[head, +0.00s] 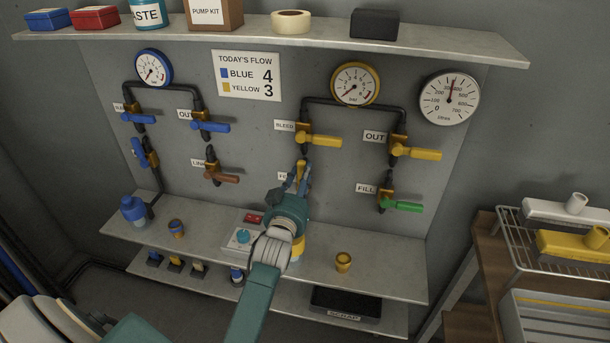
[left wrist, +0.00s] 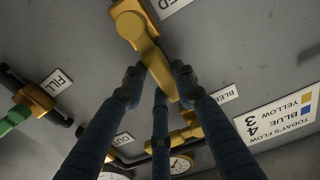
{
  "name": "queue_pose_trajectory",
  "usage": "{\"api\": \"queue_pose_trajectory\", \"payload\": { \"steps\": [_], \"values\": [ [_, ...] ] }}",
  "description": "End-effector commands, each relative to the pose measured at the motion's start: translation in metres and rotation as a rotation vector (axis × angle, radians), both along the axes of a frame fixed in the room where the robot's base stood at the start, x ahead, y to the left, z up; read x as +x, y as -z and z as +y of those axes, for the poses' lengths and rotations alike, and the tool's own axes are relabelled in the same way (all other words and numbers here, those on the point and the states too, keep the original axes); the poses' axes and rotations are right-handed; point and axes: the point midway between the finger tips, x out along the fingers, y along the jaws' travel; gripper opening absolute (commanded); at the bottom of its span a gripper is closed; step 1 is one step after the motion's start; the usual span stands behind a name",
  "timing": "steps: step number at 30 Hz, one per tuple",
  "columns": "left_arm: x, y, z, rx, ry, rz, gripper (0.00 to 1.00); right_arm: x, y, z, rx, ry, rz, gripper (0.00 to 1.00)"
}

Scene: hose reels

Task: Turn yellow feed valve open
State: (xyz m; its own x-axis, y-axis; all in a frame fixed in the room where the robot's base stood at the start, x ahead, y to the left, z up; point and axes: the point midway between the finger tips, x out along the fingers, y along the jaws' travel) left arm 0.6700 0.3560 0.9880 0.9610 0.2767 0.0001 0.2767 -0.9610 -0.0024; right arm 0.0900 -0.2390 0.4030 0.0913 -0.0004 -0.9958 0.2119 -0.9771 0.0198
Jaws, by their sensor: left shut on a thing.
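The yellow feed valve sits low on the wall panel, mostly hidden behind my left gripper (head: 299,180) in the head view. In the left wrist view its yellow handle (left wrist: 153,58) slants from its brass body (left wrist: 130,24) down and to the right. The blue fingers of my left gripper (left wrist: 158,88) are closed around the handle, one on each side and another behind it. Part of the FEED label (left wrist: 172,4) shows beside the valve. The yellow-rimmed gauge (head: 355,84) is above, on the yellow pipework. My right gripper is in neither view.
The yellow bleed valve (head: 319,140) is just above my gripper. The yellow out valve (head: 415,152) and the green fill valve (head: 400,206) are to the right. A shelf (head: 385,280) with a small yellow cup (head: 343,262) runs below.

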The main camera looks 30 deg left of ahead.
Motion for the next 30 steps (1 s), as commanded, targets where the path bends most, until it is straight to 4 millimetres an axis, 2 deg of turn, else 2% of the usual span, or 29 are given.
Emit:
{"api": "queue_pose_trajectory", "payload": {
  "steps": [15,16,18,19,30],
  "values": [
    [-0.0004,0.0001,0.0013,-0.022,0.000,-0.006,0.00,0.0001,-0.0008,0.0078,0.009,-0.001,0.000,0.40],
    [-0.0004,0.0001,0.0013,-0.022,0.000,-0.006,0.32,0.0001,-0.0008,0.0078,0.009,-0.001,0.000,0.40],
    [-0.0004,0.0001,0.0013,-0.021,0.000,-0.006,0.46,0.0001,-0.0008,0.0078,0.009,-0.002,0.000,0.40],
    [-0.0004,0.0001,0.0013,-0.021,0.000,-0.006,0.48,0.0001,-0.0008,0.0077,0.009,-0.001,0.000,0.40],
    [-0.0063,0.0011,-0.0007,-0.019,0.000,-0.004,0.48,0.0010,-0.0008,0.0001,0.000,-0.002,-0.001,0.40]
  ]
}}
